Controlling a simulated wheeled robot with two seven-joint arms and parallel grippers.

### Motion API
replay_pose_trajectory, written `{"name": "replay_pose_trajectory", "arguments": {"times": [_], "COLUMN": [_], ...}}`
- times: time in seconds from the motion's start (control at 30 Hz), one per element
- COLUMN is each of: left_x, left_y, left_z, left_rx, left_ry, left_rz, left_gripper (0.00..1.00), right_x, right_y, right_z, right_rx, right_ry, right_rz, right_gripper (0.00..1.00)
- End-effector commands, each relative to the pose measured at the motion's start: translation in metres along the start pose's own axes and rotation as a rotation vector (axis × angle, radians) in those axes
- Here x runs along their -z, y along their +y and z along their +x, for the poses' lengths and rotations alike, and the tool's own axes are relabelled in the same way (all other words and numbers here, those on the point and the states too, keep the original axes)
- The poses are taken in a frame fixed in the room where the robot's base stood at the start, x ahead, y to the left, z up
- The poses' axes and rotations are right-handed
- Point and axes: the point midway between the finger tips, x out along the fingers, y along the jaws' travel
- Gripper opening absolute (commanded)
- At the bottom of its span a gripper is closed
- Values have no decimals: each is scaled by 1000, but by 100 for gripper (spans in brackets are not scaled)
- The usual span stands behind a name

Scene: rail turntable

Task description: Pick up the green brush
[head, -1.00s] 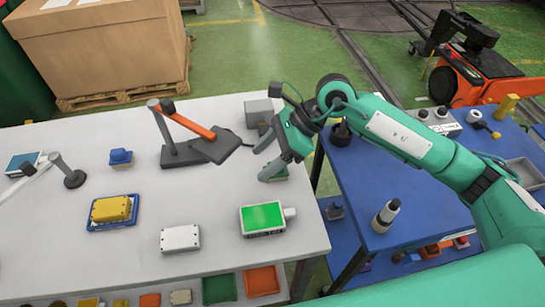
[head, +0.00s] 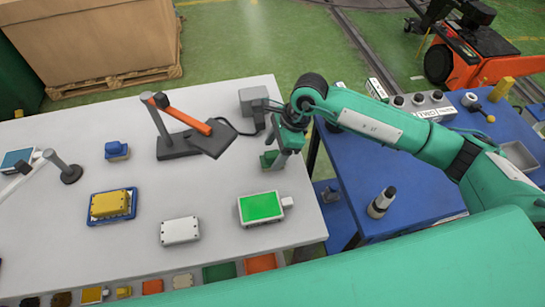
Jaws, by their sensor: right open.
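The green brush (head: 267,160) is a small dark green block standing on the white table (head: 220,240), near its right edge. My right gripper (head: 279,162) points down at the brush from above and behind, with its jaws open. Its fingers partly cover the brush, and I cannot tell whether they touch it. My left gripper is not in view.
A grey box (head: 254,98) and an orange-armed stand (head: 182,142) are close to the right gripper. A device with a green screen (head: 262,208) lies in front. A blue block (head: 117,150), a yellow box (head: 110,204) and a white box (head: 180,231) lie further left.

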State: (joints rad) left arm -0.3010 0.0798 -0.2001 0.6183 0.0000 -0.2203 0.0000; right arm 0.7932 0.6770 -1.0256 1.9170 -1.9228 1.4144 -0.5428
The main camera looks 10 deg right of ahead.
Motion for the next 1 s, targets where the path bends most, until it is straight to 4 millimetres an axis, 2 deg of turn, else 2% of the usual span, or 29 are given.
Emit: {"name": "replay_pose_trajectory", "arguments": {"times": [0.13, 0.3, 0.6, 0.83, 0.87, 1.0], "left_x": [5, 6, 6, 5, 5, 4], "left_y": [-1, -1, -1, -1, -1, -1], "left_z": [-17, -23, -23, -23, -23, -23], "left_rx": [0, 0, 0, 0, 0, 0], "left_ry": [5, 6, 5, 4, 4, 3], "left_rz": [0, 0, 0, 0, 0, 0], "left_gripper": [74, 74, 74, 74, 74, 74], "right_x": [-1, 1, 2, 2, 2, 2], "right_y": [-4, -6, -6, -6, -6, -6], "right_z": [17, 41, 48, 47, 47, 47], "right_rx": [-5, -4, -1, -1, -1, -1], "right_ry": [-1, -1, 0, -1, -1, -1], "right_rz": [3, 1, 0, 1, 1, 1], "right_gripper": [64, 64, 64, 18, 15, 15]}}
